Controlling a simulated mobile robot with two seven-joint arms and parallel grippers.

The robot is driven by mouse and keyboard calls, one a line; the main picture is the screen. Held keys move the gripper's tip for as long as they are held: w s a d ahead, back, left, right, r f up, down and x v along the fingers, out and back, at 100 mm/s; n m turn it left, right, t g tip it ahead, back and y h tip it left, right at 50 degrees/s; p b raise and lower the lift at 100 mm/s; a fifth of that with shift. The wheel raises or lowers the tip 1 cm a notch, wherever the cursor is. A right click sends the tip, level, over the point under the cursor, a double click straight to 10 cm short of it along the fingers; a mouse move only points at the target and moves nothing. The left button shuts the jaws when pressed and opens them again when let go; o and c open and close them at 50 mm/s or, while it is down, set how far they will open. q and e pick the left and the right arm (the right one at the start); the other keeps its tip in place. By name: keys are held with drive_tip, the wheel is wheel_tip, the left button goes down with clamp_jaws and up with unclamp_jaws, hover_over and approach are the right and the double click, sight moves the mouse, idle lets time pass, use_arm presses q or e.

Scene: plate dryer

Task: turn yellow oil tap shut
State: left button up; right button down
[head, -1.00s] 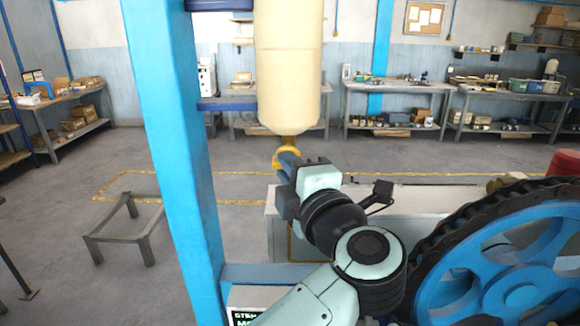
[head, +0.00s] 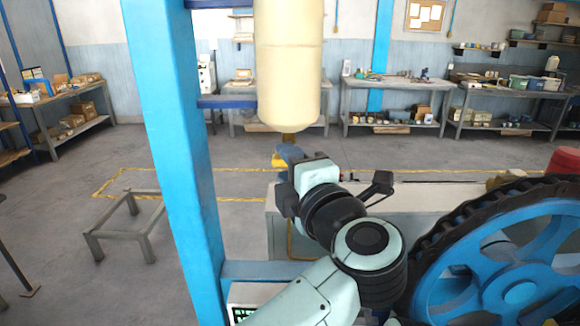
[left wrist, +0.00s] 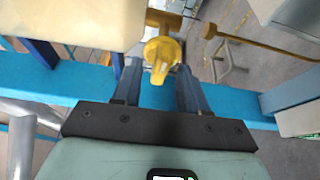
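The yellow oil tap (left wrist: 163,55) hangs below the outlet of a cream tank (head: 289,70). In the left wrist view its handle points toward my palm, between the two fingers of my left gripper (left wrist: 158,72). The fingers are spread, one on each side of the handle, with visible gaps; I see no clear grip. In the head view my left gripper (head: 290,157) is at the tap (head: 279,161) and hides most of it. My right gripper is not in view.
A blue post (head: 175,150) stands left of the tank and my arm. A large blue wheel with a dark rim (head: 500,270) is at the lower right. A thin yellow pipe (left wrist: 262,44) runs near the tap in the left wrist view.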

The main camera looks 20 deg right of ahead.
use_arm(q)
drive_tip(key=shift+s, duration=0.1)
drive_tip(key=s+d+b, duration=0.1)
drive_tip(key=s+b, duration=0.1)
drive_tip(key=s, duration=1.1)
drive_tip(key=shift+d, duration=0.25)
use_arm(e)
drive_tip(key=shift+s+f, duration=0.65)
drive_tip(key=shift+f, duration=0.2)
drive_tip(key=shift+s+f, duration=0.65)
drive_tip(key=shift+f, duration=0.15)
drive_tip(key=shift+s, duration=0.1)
